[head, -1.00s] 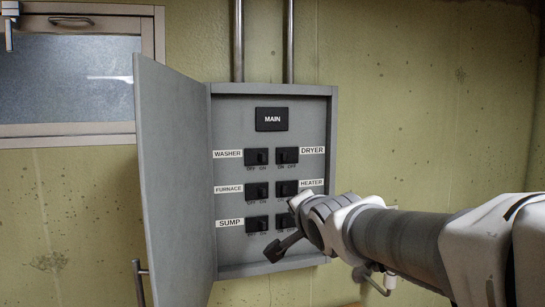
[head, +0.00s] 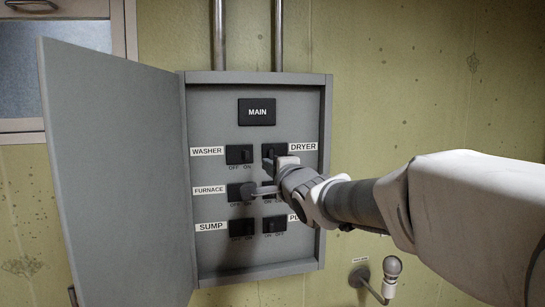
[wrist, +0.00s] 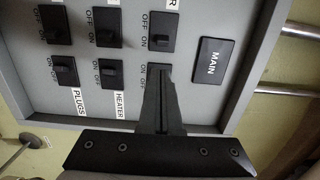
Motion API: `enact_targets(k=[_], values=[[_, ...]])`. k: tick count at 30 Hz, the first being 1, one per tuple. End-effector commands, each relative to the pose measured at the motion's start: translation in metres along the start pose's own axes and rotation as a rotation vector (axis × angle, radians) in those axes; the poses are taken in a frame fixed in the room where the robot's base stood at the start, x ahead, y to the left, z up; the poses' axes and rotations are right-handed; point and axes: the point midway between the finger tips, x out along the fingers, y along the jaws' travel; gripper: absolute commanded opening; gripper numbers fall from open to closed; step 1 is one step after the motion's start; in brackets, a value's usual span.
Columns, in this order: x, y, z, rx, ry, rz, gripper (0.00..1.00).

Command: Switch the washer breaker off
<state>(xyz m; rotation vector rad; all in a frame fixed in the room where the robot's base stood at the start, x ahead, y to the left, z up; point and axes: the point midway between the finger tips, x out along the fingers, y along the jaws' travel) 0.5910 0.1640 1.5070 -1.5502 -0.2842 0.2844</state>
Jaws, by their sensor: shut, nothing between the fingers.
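The washer breaker (head: 239,154) is a black switch beside the WASHER label (head: 207,151), at the upper left of the open grey panel (head: 255,268). Its toggle sits on the right, ON side. It also shows at the top of the wrist view (wrist: 162,30), uncovered. My gripper (head: 250,191) is shut and empty, in front of the panel. In the wrist view the fingers (wrist: 158,72) overlap the dryer breaker. I cannot tell whether they touch the panel.
The panel door (head: 118,170) stands open on the left. The MAIN switch (head: 257,112) is above. The sump breaker (head: 243,228) is at the lower left. My gripper partly hides the right column. A bulb-like fixture (head: 392,268) sticks out of the wall at the lower right.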

Motion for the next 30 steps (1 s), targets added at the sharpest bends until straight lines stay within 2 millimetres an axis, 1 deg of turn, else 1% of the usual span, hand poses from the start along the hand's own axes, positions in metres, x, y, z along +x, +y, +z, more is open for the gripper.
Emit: enact_targets(k=[8,13,17,24,30], values=[[0.0,0.0,0.0,0.0,0.0,0.0,0.0],[0.008,0.0,0.0,0.0,-0.001,0.001,0.0],[0.025,0.001,0.0,0.001,-0.001,0.002,0.0],[0.063,-0.001,0.001,0.0,-0.001,0.001,0.0],[0.087,-0.001,0.0,-0.001,0.0,0.002,0.0]])
